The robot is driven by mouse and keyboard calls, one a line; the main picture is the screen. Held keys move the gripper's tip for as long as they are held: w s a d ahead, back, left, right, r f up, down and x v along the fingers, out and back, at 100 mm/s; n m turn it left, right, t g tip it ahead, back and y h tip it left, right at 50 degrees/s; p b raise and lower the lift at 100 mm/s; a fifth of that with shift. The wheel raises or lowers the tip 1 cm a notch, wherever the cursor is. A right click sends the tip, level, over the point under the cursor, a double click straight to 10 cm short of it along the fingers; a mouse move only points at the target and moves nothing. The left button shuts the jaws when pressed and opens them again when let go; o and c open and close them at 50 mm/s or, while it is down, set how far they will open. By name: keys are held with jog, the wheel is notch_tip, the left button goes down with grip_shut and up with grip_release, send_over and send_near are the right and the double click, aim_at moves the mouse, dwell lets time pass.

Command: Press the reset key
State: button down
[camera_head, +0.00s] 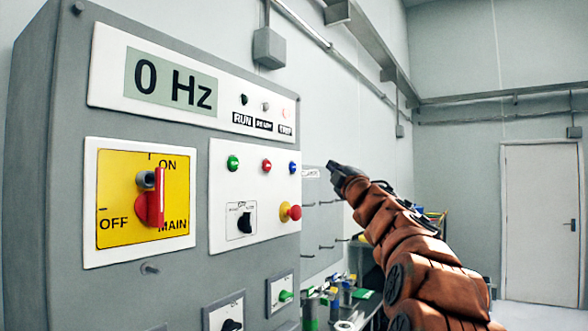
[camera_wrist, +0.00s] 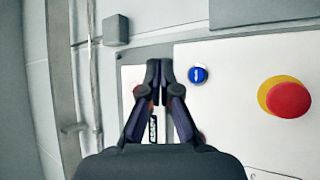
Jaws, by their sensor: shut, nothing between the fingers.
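A small round blue button (camera_head: 292,167) sits at the right end of a row of buttons on the white control plate; no reset label is readable. In the wrist view the blue button (camera_wrist: 198,74) has a white mark and lies just right of my fingertips. My gripper (camera_head: 333,167) is shut and empty, in front of the cabinet, to the right of the blue button in the head view. In the wrist view my gripper (camera_wrist: 160,66) partly covers the lamp plate. It looks apart from the button; the exact gap is unclear.
A red emergency-stop knob (camera_head: 290,212) on a yellow collar is below the blue button. Green (camera_head: 233,163) and red (camera_head: 266,166) buttons are to its left. A black selector (camera_head: 245,223) and a red main switch (camera_head: 151,200) are on the cabinet. The display (camera_head: 170,80) reads 0 Hz.

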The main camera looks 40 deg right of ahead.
aim_at(293, 167)
jog(key=w+a, duration=0.2)
jog(key=w, duration=0.6)
jog(key=shift+w+a+b, duration=0.2)
jog(key=shift+a+b, duration=0.05)
jog(key=shift+b, duration=0.1)
jog(key=shift+w, duration=0.1)
dwell(1.2)
jog(key=shift+w+a, duration=0.15)
jog(key=shift+w, duration=0.1)
jog(key=shift+w+a, duration=0.1)
jog(key=shift+w, duration=0.35)
dwell(1.0)
jog(key=shift+s, duration=0.1)
jog(key=shift+s+d, duration=0.2)
jog(key=shift+s, duration=0.45)
jog(key=shift+s, duration=0.15)
